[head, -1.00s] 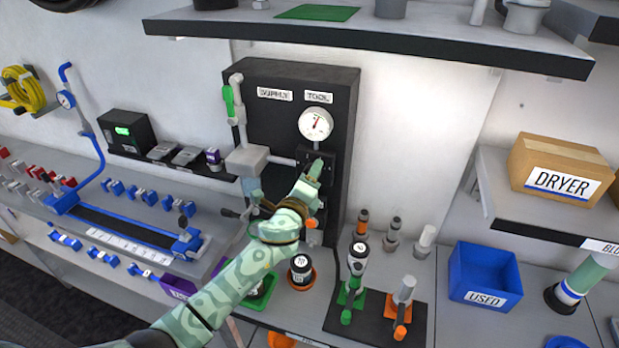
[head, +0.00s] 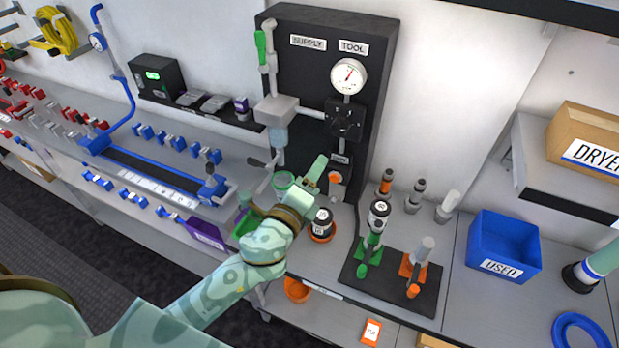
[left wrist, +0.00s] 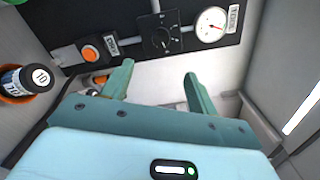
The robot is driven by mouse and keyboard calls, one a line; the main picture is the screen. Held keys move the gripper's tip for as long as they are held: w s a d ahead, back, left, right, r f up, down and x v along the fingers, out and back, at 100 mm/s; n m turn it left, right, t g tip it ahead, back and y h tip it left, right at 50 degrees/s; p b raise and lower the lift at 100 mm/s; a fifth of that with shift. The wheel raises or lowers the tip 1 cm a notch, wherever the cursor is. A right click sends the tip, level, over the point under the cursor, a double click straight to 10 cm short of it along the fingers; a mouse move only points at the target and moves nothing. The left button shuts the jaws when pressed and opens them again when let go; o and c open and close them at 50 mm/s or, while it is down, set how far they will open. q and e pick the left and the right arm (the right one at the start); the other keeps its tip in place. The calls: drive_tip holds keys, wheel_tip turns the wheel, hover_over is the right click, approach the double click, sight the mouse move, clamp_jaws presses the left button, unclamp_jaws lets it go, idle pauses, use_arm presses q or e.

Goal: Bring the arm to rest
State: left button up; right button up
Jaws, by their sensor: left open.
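My left arm, patterned pale green, reaches in from the lower left in the head view. Its gripper (head: 318,176) is in front of the lower part of the black supply and tool panel (head: 306,55). In the left wrist view the two green fingers of the gripper (left wrist: 156,85) stand apart with nothing between them. The panel's dark knob block (left wrist: 160,38) and round gauge (left wrist: 211,25) show beyond the fingertips. A dark bottle with a white label (head: 322,222) stands in an orange holder just right of the gripper, apart from it. My right gripper is not seen.
A black mat (head: 393,282) with green and orange stands lies to the right. A blue USED bin (head: 503,247) is farther right. A blue rack (head: 150,175) and several small blue pieces fill the left bench. The DRYER box (head: 590,137) sits on a right shelf.

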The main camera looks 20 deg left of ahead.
use_arm(q)
drive_tip(key=shift+s, duration=0.35)
